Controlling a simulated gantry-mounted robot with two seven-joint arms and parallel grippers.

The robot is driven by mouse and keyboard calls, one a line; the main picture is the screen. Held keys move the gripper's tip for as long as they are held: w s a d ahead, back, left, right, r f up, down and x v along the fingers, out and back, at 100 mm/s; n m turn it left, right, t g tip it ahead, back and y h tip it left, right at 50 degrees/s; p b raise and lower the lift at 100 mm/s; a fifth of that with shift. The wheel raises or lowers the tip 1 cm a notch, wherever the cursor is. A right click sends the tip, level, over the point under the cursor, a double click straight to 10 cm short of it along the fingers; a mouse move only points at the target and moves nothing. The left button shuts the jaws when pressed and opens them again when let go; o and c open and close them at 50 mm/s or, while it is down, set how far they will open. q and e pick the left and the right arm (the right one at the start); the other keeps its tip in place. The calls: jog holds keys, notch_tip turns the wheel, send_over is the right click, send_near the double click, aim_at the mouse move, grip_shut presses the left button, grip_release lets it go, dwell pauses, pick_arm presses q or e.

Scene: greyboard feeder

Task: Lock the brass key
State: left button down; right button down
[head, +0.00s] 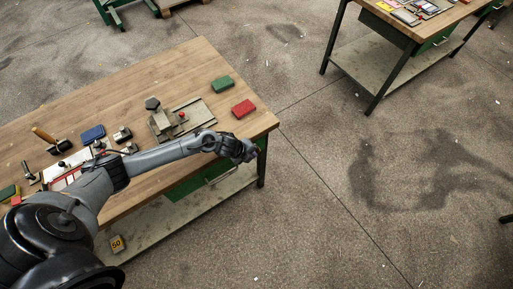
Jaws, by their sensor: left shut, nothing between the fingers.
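My left arm reaches across the wooden workbench (150,80) from the lower left. My left gripper (254,156) is shut and empty at the bench's right front corner, above the green drawer unit (196,181). I cannot make out a brass key; it is too small to tell or hidden by the gripper. My right gripper is not in view.
Tools lie at left. A second bench (385,30) stands at upper right; the floor between is clear.

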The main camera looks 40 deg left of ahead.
pick_arm(q)
jog(key=shift+w, duration=0.1)
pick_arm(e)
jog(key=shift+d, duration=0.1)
pick_arm(q)
jog(key=shift+w+d+r, duration=0.1)
jog(key=shift+w+r, duration=0.05)
jog(key=shift+w, duration=0.25)
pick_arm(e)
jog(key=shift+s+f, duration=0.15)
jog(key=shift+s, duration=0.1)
pick_arm(q)
jog(key=shift+r, duration=0.1)
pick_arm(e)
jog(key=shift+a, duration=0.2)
pick_arm(q)
jog(key=s+a, duration=0.1)
jog(key=s, duration=0.3)
jog(key=s+a+p, duration=0.1)
jog(key=s, duration=0.3)
jog(key=s+a+p, duration=0.1)
jog(key=s, duration=0.3)
jog(key=shift+s+a+f, duration=0.25)
jog(key=shift+s+a, duration=0.25)
jog(key=shift+s, duration=0.4)
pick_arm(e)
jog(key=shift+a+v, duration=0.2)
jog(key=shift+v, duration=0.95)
